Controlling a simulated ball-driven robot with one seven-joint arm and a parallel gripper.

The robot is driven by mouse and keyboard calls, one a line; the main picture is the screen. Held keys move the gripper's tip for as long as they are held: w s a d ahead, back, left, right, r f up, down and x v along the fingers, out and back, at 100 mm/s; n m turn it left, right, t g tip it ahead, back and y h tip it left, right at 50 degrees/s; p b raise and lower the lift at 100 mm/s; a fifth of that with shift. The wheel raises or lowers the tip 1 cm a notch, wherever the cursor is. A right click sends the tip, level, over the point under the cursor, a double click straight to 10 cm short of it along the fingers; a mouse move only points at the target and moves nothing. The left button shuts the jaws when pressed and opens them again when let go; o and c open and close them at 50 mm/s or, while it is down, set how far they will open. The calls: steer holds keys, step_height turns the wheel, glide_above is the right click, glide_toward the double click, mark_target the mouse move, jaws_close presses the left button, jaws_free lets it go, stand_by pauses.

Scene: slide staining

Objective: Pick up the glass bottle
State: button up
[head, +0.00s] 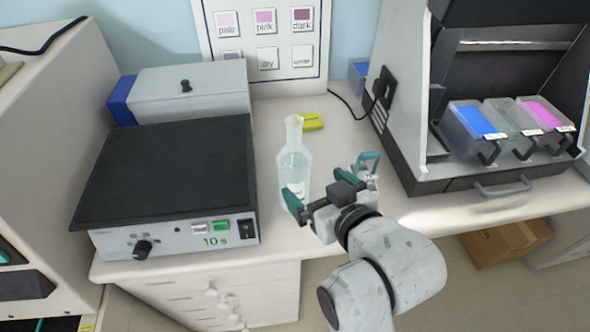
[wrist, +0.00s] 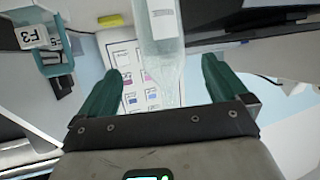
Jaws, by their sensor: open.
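The glass bottle (head: 294,165) is clear with a narrow neck and a pale label low on its side. It stands upright on the bench, right of the black-topped box. My gripper (head: 318,192) is open at the near side of the bottle, with one green finger overlapping its lower left edge in the head view. In the wrist view the bottle (wrist: 164,45) lies between the lines of the two open green fingers of my gripper (wrist: 160,75). The bottle's lower part runs out of that frame. I cannot tell whether a finger touches it.
A hotplate-like box (head: 165,170) stands close left of the bottle. A teal-handled rack (head: 367,168) is just right of my gripper. A yellow block (head: 312,122) lies behind. A hood with staining jars (head: 475,128) stands at right. The bench's front edge is near.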

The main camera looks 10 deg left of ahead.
mark_target(303, 175)
steer(key=x, duration=0.4)
steer(key=shift+w+a+f, duration=0.15)
steer(key=shift+p+x, duration=0.75)
steer(key=shift+x, duration=1.95)
steer(key=shift+a, duration=0.15)
steer(key=shift+c, duration=0.3)
steer(key=c, duration=1.5)
steer(key=shift+r, duration=0.25)
